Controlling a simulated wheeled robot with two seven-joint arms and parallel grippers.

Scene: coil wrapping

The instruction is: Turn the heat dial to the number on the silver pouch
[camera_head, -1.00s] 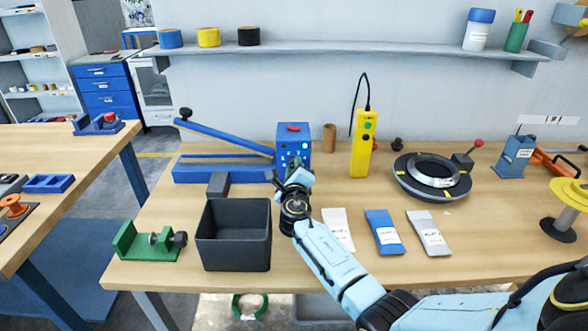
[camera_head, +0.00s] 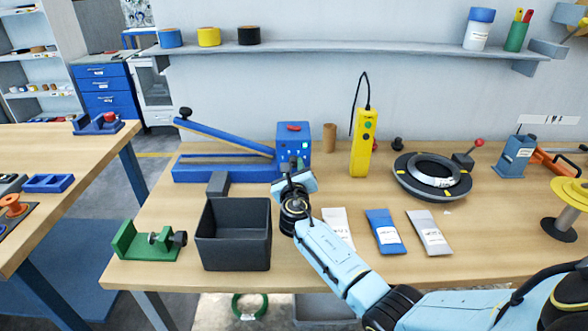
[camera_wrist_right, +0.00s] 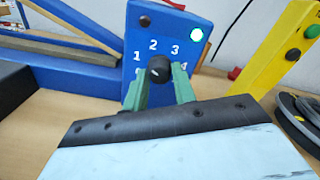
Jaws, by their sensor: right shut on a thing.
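The heat dial is a small black knob (camera_wrist_right: 158,68) on the front of the blue sealer box (camera_head: 293,146), with the digits 1, 2, 3 and 4 around it. My right gripper (camera_wrist_right: 158,80) is shut on the knob, one green finger on each side. In the head view the same right gripper (camera_head: 284,177) hides the dial. I cannot tell for sure which digit the knob points to. The silver pouch (camera_head: 429,232) lies flat on the bench, rightmost of three pouches; its label is too small to read. My left gripper is not in view.
A white pouch (camera_head: 338,226) and a blue pouch (camera_head: 385,232) lie left of the silver one. A dark bin (camera_head: 234,250) stands left of my right arm. A yellow handheld device (camera_head: 362,145) stands right of the sealer box.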

